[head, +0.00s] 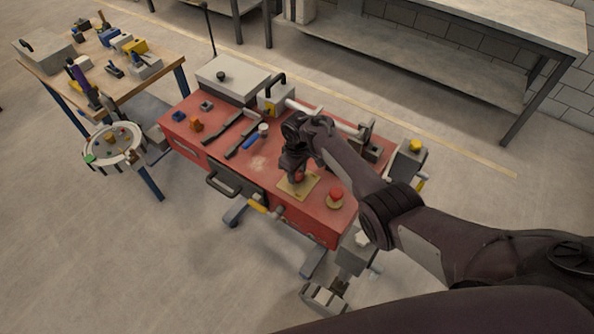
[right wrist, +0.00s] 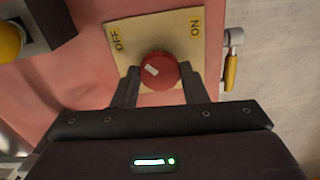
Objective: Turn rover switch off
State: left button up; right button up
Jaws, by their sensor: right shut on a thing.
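The rover switch is a round red knob (right wrist: 158,71) on a pale yellow plate (right wrist: 182,24) marked OFF at left and ON at right. A short white mark on the knob's top lies left of its middle, on the OFF side. My right gripper (right wrist: 159,88) has one finger on each side of the knob and is shut on it. In the head view the plate (head: 309,185) lies on the red cart top (head: 225,165), with my right gripper (head: 297,172) reaching down over it. The knob (head: 299,177) is partly hidden there. My left gripper is not in view.
A second red button (head: 335,197) stands right of the plate. Black tools (head: 245,140), a blue piece (head: 251,141) and a grey box (head: 230,77) lie on the cart. A wooden table (head: 108,85) stands at left.

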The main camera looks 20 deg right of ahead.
aim_at(297, 175)
jog(key=shift+n, duration=0.5)
jog(key=o, duration=1)
jog(key=shift+c, duration=0.2)
notch_tip(297, 175, up, 8)
jog(key=shift+f, duration=0.1)
